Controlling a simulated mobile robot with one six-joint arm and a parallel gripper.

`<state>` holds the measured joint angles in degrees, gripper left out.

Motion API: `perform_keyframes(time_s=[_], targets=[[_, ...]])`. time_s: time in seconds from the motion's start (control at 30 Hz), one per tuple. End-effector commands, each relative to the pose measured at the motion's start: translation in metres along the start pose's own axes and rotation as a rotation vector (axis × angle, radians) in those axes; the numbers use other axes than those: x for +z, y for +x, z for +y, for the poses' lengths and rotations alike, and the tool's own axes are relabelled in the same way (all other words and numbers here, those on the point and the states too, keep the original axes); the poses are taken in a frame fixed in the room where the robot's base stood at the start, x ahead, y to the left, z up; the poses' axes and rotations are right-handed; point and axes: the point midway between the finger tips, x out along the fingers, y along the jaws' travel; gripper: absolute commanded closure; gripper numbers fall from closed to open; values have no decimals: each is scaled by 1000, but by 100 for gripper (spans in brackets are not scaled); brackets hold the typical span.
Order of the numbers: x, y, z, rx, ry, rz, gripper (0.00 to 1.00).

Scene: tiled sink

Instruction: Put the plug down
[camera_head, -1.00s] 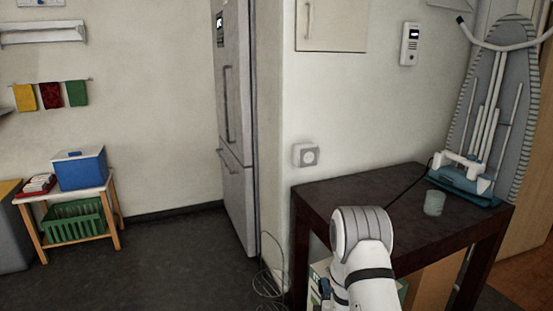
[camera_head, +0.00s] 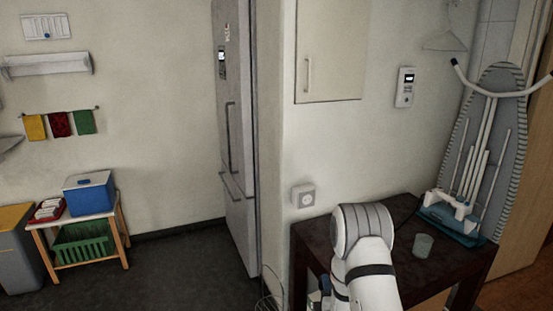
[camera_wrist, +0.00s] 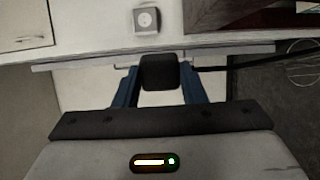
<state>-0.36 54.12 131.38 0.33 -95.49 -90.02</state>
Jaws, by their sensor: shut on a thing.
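The plug (camera_wrist: 160,72) is a dark, rounded block in the wrist view. My gripper (camera_wrist: 158,84) is shut on it, with one blue finger on each side. A dark cable (camera_wrist: 235,66) runs from the plug's side to the right. In the head view my arm hides most of the gripper and the plug cannot be made out. A wall socket (camera_head: 303,196) is on the wall left of the table; it also shows in the wrist view (camera_wrist: 147,18), apart from the plug.
A dark table (camera_head: 455,265) stands against the wall at right. On it are a small glass (camera_head: 423,246) and a blue-and-white iron (camera_head: 452,215), with an ironing board (camera_head: 490,140) behind. A tall fridge (camera_head: 236,130) stands left of the wall corner.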

Motion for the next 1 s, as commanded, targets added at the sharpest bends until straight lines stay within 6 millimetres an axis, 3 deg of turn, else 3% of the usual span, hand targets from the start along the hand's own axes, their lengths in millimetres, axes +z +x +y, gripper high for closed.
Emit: perform_keyframes(time_s=[0.13, 0.4, 1.0], targets=[[0, -6, 12, -1, 0, 0, 99], [0, -46, 30, -2, 0, -1, 99], [2, -48, 31, 0, 0, -1, 99]])
